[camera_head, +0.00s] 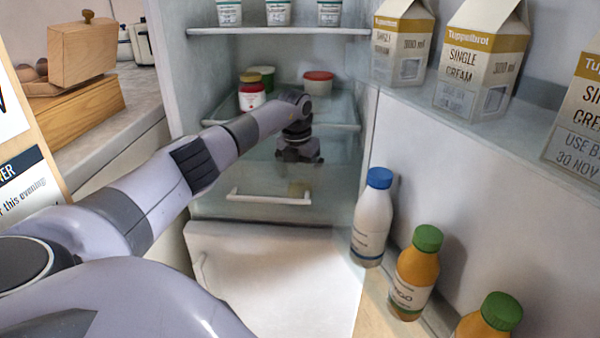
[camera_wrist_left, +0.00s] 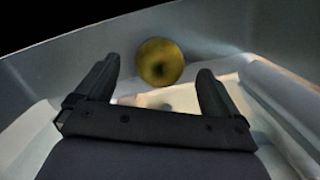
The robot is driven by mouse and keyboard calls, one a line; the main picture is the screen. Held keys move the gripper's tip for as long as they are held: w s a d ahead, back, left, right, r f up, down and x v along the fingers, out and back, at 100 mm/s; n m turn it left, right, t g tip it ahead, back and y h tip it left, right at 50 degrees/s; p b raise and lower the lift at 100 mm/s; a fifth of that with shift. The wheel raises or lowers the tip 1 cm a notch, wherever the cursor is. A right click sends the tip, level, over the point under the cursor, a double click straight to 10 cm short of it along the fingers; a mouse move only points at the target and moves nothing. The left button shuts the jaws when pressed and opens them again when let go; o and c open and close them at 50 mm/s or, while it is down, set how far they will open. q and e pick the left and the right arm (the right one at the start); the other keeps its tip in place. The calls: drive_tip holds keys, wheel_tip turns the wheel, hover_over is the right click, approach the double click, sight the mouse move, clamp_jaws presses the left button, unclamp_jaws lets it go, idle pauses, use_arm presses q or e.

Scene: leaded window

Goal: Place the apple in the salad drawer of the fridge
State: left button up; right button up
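The yellow apple (camera_wrist_left: 160,62) shows in the left wrist view, just beyond and between my left gripper's fingertips. It lies inside a pale walled bin that looks like the salad drawer (camera_wrist_left: 225,22), near one wall. My left gripper (camera_wrist_left: 158,82) is open, and I see a gap around the apple. In the head view my left gripper (camera_head: 300,155) points down over the clear salad drawer (camera_head: 232,180) low in the fridge. A faint yellowish patch (camera_head: 299,188) shows through the drawer front. My right gripper is not in view.
The fridge door at the right holds cream cartons (camera_head: 482,60), a blue-capped bottle (camera_head: 373,220) and green-capped bottles (camera_head: 416,275). Tubs (camera_head: 318,83) stand on the shelf behind my left arm. A white drawer handle (camera_head: 268,197) juts out in front.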

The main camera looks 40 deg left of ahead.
use_arm(q)
drive_tip(key=shift+s+d+f, duration=0.1)
drive_tip(key=shift+s+f, duration=0.15)
drive_tip(key=shift+f, duration=0.2)
wheel_tip(320, 180, up, 14)
drive_tip(key=s+p, duration=0.1)
drive_tip(key=p, duration=0.1)
drive_tip(key=shift+f, duration=0.25)
drive_tip(key=shift+d, duration=0.1)
drive_tip(key=shift+d, duration=0.1)
